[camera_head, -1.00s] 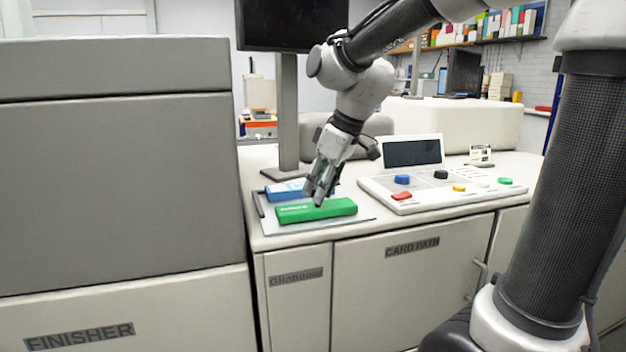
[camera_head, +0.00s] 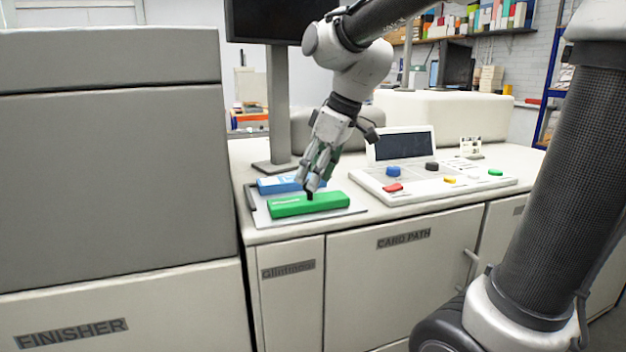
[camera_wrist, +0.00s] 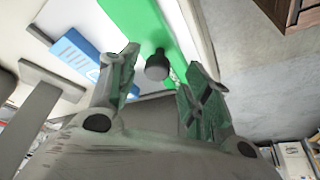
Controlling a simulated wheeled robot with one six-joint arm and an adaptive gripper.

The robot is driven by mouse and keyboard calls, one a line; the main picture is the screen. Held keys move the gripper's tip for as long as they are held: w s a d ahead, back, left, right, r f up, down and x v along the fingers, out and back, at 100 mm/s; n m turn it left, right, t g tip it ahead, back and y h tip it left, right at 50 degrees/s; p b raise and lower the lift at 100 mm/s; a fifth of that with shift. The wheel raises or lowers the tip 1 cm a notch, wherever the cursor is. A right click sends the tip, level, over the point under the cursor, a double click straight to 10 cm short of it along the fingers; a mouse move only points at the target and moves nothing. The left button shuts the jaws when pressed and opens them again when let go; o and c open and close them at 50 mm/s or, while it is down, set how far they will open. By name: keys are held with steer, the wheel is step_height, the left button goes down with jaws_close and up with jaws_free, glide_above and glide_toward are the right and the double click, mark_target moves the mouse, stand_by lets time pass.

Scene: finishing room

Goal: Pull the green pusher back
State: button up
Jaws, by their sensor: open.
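The green pusher (camera_head: 325,203) is a long green block lying on a light plate (camera_head: 262,214) on the counter, at the plate's near side. A small dark knob (camera_wrist: 157,66) stands up from the green pusher (camera_wrist: 140,22) and shows between my fingers in the wrist view. My gripper (camera_head: 310,190) is open and points down at the pusher from above. In the wrist view my gripper's fingers (camera_wrist: 163,75) are on either side of the knob, apart from it as seen there. Whether the fingertips reach the knob's height is unclear.
A blue block (camera_head: 280,185) lies behind the pusher, also seen in the wrist view (camera_wrist: 80,58). A monitor post (camera_head: 280,110) rises behind it. A control panel (camera_head: 440,183) with coloured buttons stands to the right, and the grey finisher cabinet (camera_head: 110,170) to the left.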

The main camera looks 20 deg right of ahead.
steer(key=v, duration=1)
steer(key=s+d+f+m+t+h, duration=0.1)
steer(key=s+d+f+m+h, duration=0.2)
steer(key=s+d+f+m, duration=0.6)
steer(key=s+d+f, duration=0.2)
steer(key=s+f, duration=0.2)
steer(key=s, duration=0.2)
